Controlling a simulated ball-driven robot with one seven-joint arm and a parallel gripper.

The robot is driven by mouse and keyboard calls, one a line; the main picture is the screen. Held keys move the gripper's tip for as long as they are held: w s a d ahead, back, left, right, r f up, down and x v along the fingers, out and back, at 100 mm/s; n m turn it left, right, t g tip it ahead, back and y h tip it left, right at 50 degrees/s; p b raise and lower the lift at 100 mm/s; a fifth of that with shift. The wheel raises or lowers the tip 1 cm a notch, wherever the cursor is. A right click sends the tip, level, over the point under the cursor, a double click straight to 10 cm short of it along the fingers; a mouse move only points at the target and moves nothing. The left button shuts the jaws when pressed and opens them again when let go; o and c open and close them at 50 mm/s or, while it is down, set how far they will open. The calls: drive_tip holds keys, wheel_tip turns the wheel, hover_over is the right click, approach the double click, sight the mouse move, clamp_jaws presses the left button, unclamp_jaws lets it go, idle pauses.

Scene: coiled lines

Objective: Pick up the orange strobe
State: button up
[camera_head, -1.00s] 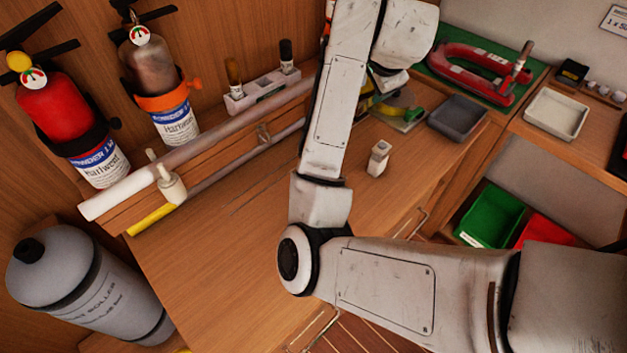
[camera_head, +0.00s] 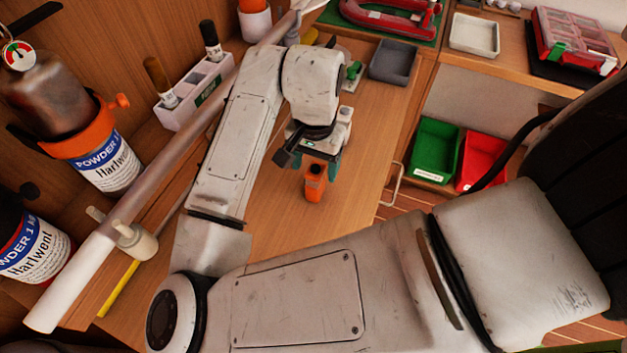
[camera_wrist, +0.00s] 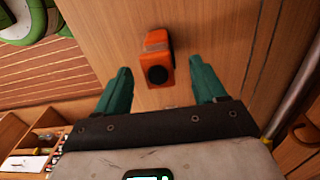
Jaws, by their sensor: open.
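In the wrist view the orange strobe (camera_wrist: 156,60) shows a round black face and lies between and slightly beyond the two green fingers of my gripper (camera_wrist: 162,84). The fingers are spread apart with a gap on each side of the strobe and do not appear to touch it. Part of the strobe's upper end is hidden by my gripper in the head view.
A long pale pipe (camera_head: 130,205) runs along the bench's left side. A grey tray (camera_head: 394,62) sits at the far end. Bare bench lies around the strobe.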

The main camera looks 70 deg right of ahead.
drive_tip(key=shift+f+p, duration=0.4)
drive_tip(key=shift+f, duration=2.3)
drive_tip(key=shift+c, duration=0.2)
drive_tip(key=c, duration=1.1)
